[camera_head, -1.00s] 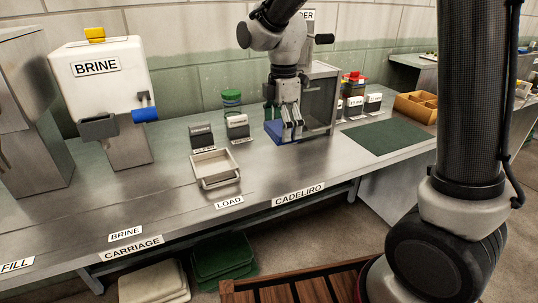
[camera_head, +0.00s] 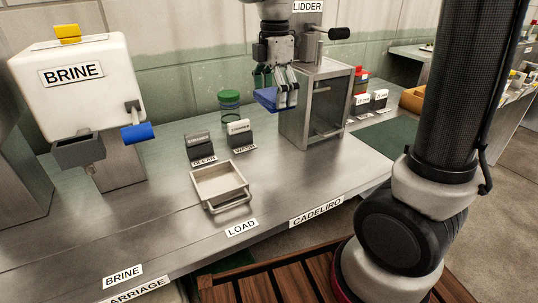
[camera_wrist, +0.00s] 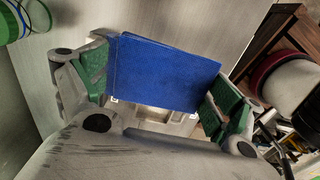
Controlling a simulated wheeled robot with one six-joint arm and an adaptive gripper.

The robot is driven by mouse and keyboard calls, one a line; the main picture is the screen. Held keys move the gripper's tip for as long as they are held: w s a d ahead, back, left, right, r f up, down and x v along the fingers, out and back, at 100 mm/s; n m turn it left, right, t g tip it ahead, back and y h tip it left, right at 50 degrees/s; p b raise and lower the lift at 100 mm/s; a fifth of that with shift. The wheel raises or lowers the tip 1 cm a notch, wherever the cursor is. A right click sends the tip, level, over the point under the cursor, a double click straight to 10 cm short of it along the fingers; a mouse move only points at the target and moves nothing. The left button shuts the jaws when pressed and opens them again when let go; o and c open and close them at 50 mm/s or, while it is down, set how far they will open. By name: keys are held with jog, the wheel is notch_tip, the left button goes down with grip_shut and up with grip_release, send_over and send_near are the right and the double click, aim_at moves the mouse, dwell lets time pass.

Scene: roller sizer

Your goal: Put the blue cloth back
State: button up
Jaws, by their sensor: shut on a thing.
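The blue cloth (camera_head: 268,98) is a folded flat pad held in the air between the fingers of my gripper (camera_head: 285,88). In the wrist view the blue cloth (camera_wrist: 163,72) lies between the two green-padded fingers of my gripper (camera_wrist: 155,85), which are closed on its sides. In the head view my gripper is above the steel counter (camera_head: 265,192), just left of the open-fronted lidder box and above and behind the white card stand. Part of the cloth is hidden behind the fingers.
An empty tray (camera_head: 220,183) with a front handle sits on the counter. The lidder (camera_head: 318,105) stands right, with a green mat (camera_head: 392,138) beyond. The brine machine (camera_head: 72,75) is left.

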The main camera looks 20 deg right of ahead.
aim_at(273, 159)
notch_tip(273, 159, down, 17)
jog(key=shift+f, duration=0.1)
jog(key=shift+f, duration=0.1)
dwell(0.3)
jog(key=o, duration=0.8)
jog(key=shift+c, duration=0.2)
notch_tip(273, 159, up, 12)
